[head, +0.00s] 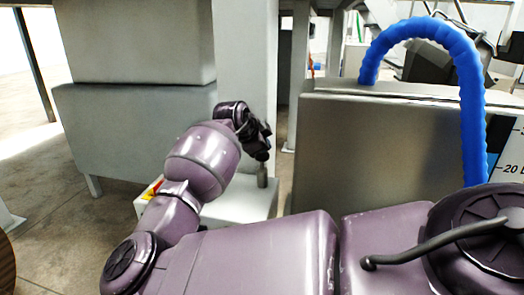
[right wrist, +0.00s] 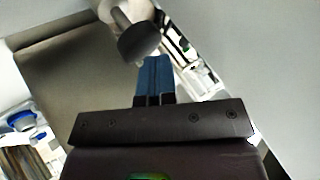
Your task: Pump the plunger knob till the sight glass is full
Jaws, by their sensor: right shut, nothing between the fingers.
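The plunger knob (head: 262,177) is a small grey cylinder standing up over a pale box (head: 232,208) in the head view. In the right wrist view the knob (right wrist: 139,40) is dark and round, on a grey stem. My right gripper (head: 262,154) is shut and empty, just above the knob; its blue fingers (right wrist: 154,78) point at the knob's edge. I cannot tell if they touch. My left gripper is not in view.
A thick blue hose (head: 425,32) arches over a grey metal tank or cabinet (head: 375,140) on the right. Grey cabinets (head: 135,130) and a pale column (head: 245,60) stand behind the box. Open floor (head: 50,200) shows on the left.

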